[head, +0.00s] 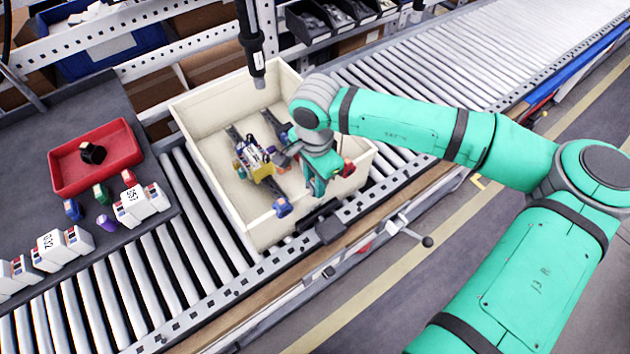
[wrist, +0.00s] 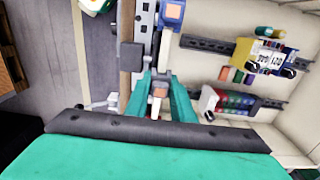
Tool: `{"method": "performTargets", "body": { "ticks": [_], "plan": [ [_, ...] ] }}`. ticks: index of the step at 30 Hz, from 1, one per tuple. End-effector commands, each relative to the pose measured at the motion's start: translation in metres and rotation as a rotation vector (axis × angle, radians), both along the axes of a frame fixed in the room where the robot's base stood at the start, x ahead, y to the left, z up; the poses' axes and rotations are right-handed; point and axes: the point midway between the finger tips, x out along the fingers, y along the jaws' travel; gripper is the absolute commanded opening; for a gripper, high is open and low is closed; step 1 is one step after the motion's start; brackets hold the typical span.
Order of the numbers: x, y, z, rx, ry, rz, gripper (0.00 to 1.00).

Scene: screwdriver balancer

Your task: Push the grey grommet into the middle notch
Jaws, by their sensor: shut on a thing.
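My gripper (wrist: 162,95) is shut on a small pale grey piece with an orange-brown face (wrist: 158,89), which looks like the grey grommet. In the head view my gripper (head: 316,188) is low at the front wall of the cream box (head: 186,112), and it hides the grommet. A blue grommet of similar shape (head: 282,207) sits at that wall to the left; it also shows in the wrist view (wrist: 173,12). A red piece (head: 348,168) sits to the right. The middle notch is hidden by my fingers; I cannot tell how deep the grommet sits.
Inside the box a yellow and white block (head: 257,162) with coloured parts sits on dark rails. A black hanging tool (head: 251,45) reaches down over the back wall. A red tray (head: 64,178) and labelled boxes (head: 133,205) stand on the left table. Roller conveyor surrounds the box.

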Motion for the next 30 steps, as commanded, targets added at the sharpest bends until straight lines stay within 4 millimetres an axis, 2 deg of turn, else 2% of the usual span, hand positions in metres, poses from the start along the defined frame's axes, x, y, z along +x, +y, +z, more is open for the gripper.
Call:
{"method": "performTargets", "body": {
  "ticks": [30],
  "plan": [
    [0.0003, 0.0001, -0.0070, 0.000, -0.001, 0.000, 0.00]
  ]
}}
